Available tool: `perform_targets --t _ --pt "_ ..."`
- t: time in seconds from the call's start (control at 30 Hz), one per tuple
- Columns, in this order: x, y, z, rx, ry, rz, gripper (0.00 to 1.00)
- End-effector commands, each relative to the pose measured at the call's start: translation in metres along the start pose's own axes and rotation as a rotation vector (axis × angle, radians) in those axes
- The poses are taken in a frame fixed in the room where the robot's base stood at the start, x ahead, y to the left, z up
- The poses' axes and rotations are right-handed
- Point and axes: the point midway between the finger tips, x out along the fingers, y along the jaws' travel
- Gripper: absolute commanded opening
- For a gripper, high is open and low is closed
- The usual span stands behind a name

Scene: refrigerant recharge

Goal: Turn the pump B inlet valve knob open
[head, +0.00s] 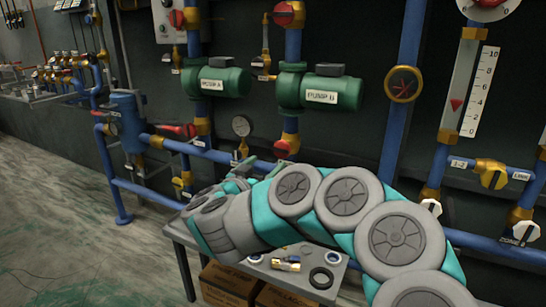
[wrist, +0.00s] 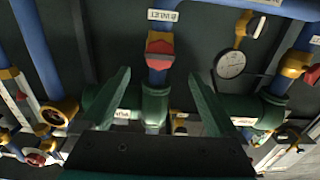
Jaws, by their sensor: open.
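The pump B inlet valve knob (wrist: 160,50) is red, on a brass body on a blue vertical pipe, beside a "B INLET" label (wrist: 163,15) in the wrist view. In the head view this red knob (head: 283,148) shows below the green pump B (head: 335,93), just above my arm. My gripper (wrist: 160,74) is open, with its two green fingers either side of the pipe line and the knob beyond their tips, apart from them. In the head view my gripper (head: 264,165) is partly hidden by my arm, just below the knob.
A pressure gauge (head: 241,126) stands left of the knob. Pump A (head: 215,82) is further left, with a red handle (head: 183,130) below it. A table (head: 185,235) with small parts stands under my arm. A level scale (head: 468,90) and blue pipes stand at right. Open floor lies at left.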

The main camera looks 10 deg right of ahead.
Motion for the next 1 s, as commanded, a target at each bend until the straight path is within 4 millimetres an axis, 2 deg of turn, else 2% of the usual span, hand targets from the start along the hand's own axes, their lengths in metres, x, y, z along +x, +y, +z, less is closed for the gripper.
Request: perform_targets --t 0.83,1.0 --pt "0.087 0.000 0.002 0.003 0.001 0.001 0.95" --pt "0.086 0.000 -0.001 0.001 0.001 -0.001 0.77"
